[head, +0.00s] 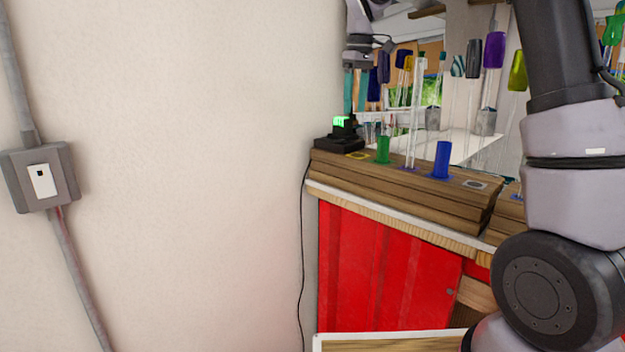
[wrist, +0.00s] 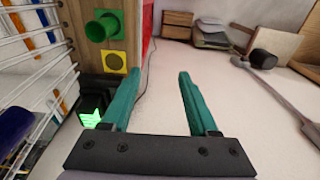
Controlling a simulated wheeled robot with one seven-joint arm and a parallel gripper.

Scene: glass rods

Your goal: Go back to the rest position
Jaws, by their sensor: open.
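My gripper shows in the wrist view (wrist: 158,88) with its two teal fingers spread wide and nothing between them. In the head view my gripper (head: 352,92) is at the upper middle, above the left end of the wooden rack (head: 400,190), and is partly cut off and hard to make out. A clear glass rod (head: 414,110) stands upright in the rack between a green holder (head: 383,150) and a blue holder (head: 442,160). The green holder also shows at the upper left of the wrist view (wrist: 103,26), beside a yellow-rimmed hole (wrist: 115,63).
A black device with a green display (head: 342,132) stands at the rack's left end. Several glass rods with coloured tops hang behind the rack. Red cabinet doors (head: 380,265) are below. A pale wall (head: 200,150) with a grey switch box (head: 40,178) fills the left.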

